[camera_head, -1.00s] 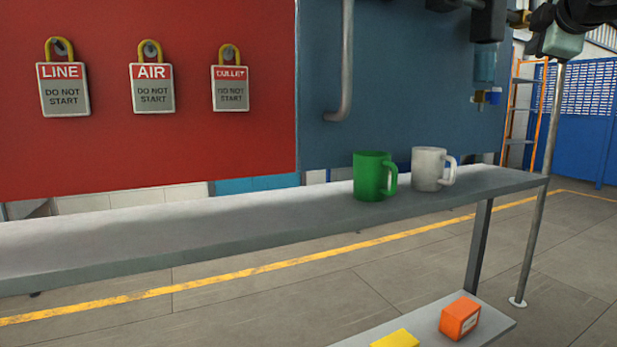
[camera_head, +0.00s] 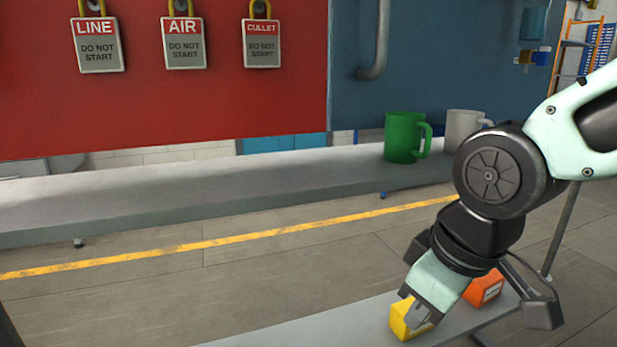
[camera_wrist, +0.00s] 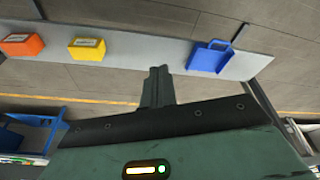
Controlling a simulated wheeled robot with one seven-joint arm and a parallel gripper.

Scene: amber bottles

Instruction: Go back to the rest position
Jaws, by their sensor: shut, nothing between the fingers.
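My gripper (camera_head: 417,318) hangs at the lower right of the head view, pointing down in front of the yellow box on the lower shelf. In the wrist view my gripper (camera_wrist: 157,72) has its fingers together with nothing between them. The yellow box (camera_head: 401,322) is partly hidden behind my gripper in the head view. It also shows in the wrist view (camera_wrist: 87,49), apart from the fingers. An orange box (camera_head: 484,288) sits to its right, partly hidden by my arm.
A green mug (camera_head: 403,138) and a white mug (camera_head: 462,127) stand on the upper shelf (camera_head: 200,193), near my arm. The wrist view shows a blue open-topped container (camera_wrist: 209,57) on the lower shelf (camera_wrist: 140,49). Lockout tags (camera_head: 100,45) hang on the red panel (camera_head: 215,100).

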